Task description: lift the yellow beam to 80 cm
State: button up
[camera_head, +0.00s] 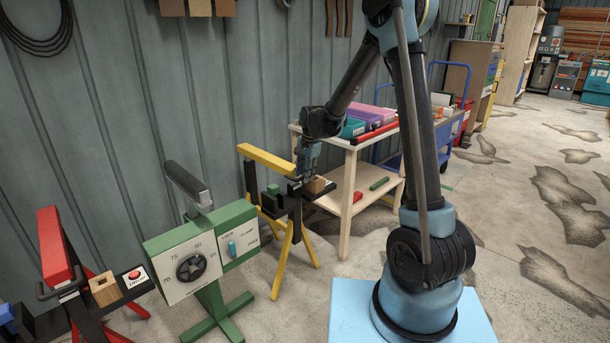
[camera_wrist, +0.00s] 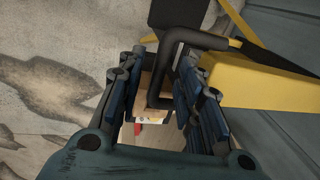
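The yellow beam (camera_head: 266,159) lies atop a yellow trestle with splayed legs, left of my gripper; its end also shows at the right of the wrist view (camera_wrist: 255,82). My gripper (camera_head: 306,178) points down at the trestle's right side. In the wrist view my gripper (camera_wrist: 163,75) is open, its fingers on either side of a bent black handle (camera_wrist: 168,60). Gaps seem to show beside the handle; contact is unclear. A wooden block (camera_head: 317,186) sits beside the handle and partly shows below it in the wrist view (camera_wrist: 150,112).
A green stand (camera_head: 200,240) carries a dial marked 70 to 85 and a lever panel. A red beam (camera_head: 53,245) on a red stand is at far left. A wooden table (camera_head: 345,142) with colored boxes stands behind right of my gripper. Open floor lies right.

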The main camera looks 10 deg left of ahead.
grip_shut()
notch_tip(320, 180, up, 11)
dwell(0.7)
jog(key=shift+r, duration=0.1)
grip_release()
notch_tip(320, 180, up, 12)
jog(key=s+d, duration=0.1)
jog(key=shift+d+f, duration=0.2)
jog(key=shift+d, duration=0.15)
jog(key=shift+s+d, duration=0.1)
dwell(0.3)
